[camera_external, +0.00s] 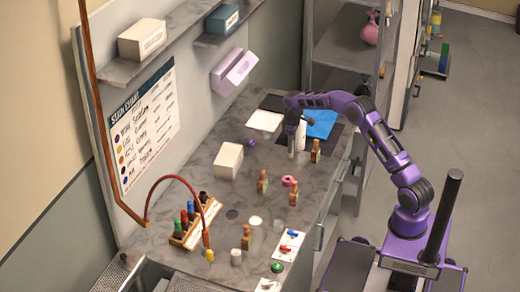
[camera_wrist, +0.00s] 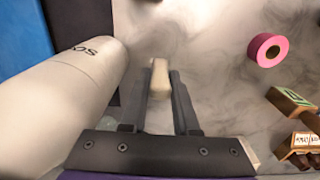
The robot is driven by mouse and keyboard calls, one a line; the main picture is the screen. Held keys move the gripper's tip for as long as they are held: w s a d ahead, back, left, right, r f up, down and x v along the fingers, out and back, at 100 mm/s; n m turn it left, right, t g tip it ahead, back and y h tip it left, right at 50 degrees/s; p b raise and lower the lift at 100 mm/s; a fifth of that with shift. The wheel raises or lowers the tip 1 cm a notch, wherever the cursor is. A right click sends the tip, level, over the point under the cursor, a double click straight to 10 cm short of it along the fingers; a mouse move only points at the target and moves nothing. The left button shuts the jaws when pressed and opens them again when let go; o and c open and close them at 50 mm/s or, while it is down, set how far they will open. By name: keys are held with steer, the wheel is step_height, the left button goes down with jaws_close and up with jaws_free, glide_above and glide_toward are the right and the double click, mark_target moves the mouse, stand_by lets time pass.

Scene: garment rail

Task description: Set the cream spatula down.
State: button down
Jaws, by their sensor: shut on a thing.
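In the wrist view, my gripper (camera_wrist: 161,88) is shut on the cream spatula (camera_wrist: 159,75). Its pale, blocky end shows between and just past the two dark fingers; the rest of it is hidden. In the external view, my gripper (camera_external: 291,127) is at the far part of the grey marbled counter, beside a white bottle. The spatula cannot be made out there. The gap between the spatula and the counter is hard to tell.
The large white bottle (camera_wrist: 62,95) stands close to my gripper's left in the wrist view. A pink tape roll (camera_wrist: 267,49) and brown labelled bottles (camera_wrist: 291,101) are to the right. A blue sheet (camera_external: 321,123) lies at the back. Marbled counter shows ahead of the fingers.

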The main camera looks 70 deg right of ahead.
steer(key=shift+f, duration=0.2)
steer(key=c, duration=0.7)
jaws_free()
steer(key=shift+o, duration=0.2)
steer(key=shift+r, duration=0.1)
step_height(320, 180, up, 12)
steer(key=shift+r+p, duration=0.1)
steer(key=shift+p, duration=0.3)
